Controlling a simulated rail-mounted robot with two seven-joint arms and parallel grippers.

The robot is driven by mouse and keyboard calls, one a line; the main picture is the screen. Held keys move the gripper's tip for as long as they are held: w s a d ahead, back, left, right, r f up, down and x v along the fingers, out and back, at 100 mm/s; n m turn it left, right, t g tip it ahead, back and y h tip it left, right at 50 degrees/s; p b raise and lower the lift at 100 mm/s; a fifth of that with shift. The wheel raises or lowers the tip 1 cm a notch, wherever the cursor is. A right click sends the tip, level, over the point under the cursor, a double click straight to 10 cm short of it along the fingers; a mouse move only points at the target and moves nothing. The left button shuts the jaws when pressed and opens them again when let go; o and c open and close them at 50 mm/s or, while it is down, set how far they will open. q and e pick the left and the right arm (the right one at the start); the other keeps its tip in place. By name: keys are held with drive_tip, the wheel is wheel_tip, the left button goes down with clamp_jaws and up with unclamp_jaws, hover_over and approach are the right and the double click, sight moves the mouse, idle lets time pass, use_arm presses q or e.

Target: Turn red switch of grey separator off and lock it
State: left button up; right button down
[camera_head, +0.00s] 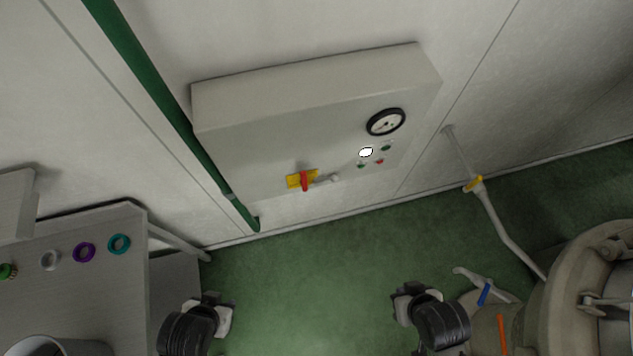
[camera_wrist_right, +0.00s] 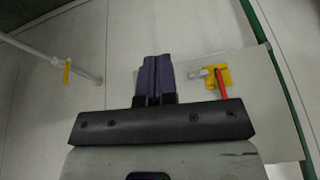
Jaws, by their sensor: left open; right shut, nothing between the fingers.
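The red switch (camera_head: 305,182) is a red handle on a yellow plate (camera_head: 293,181), low on the front of a pale grey wall box (camera_head: 290,135). The handle points roughly down in the head view. A small pale peg (camera_head: 335,178) sticks out just right of the plate. In the right wrist view the red handle (camera_wrist_right: 221,86), yellow plate (camera_wrist_right: 225,72) and peg (camera_wrist_right: 198,73) lie right of my fingers. My right gripper (camera_wrist_right: 157,75) is shut and empty, apart from the switch. My left gripper (camera_head: 210,304) is open and empty, at the bottom left of the head view.
The box also bears a round gauge (camera_head: 386,122), a white light (camera_head: 366,152) and small buttons. A green pipe (camera_head: 165,95) runs left of it. A grey table (camera_head: 110,285) with coloured rings stands left. A large grey machine (camera_head: 565,290) and a pipe (camera_head: 497,222) stand right.

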drive_tip(key=w+a+f+m+t+y+b, duration=0.2)
drive_tip(key=w+a+f+y+b, duration=0.25)
drive_tip(key=w+b, duration=0.45)
drive_tip(key=w+a+f+m+t+y+b, duration=0.15)
drive_tip(key=w+a+f+y+b, duration=0.4)
drive_tip(key=w, duration=0.55)
drive_tip(key=w+d+r+m+t+y+b, duration=0.1)
drive_tip(key=w+d+r+m+y+b, duration=0.1)
drive_tip(key=w+b, duration=0.5)
drive_tip(key=shift+w+d+r+m+t+y+b, duration=0.4)
drive_tip(key=shift+w+r+m+y, duration=0.2)
drive_tip(key=shift+m+y, duration=0.6)
drive_tip(key=shift+a, duration=0.1)
drive_tip(key=p, duration=0.2)
approach(303, 180)
drive_tip(key=w+a+f, duration=0.1)
drive_tip(key=w+a, duration=0.2)
drive_tip(key=w, duration=0.3)
drive_tip(key=shift+s+a+f+p, duration=0.1)
drive_tip(key=shift+s+a+p, duration=0.1)
drive_tip(key=shift+a, duration=0.2)
drive_tip(key=shift+s+a+f+p, duration=0.1)
drive_tip(key=shift+s+a+p, duration=0.15)
drive_tip(key=shift+a, duration=0.2)
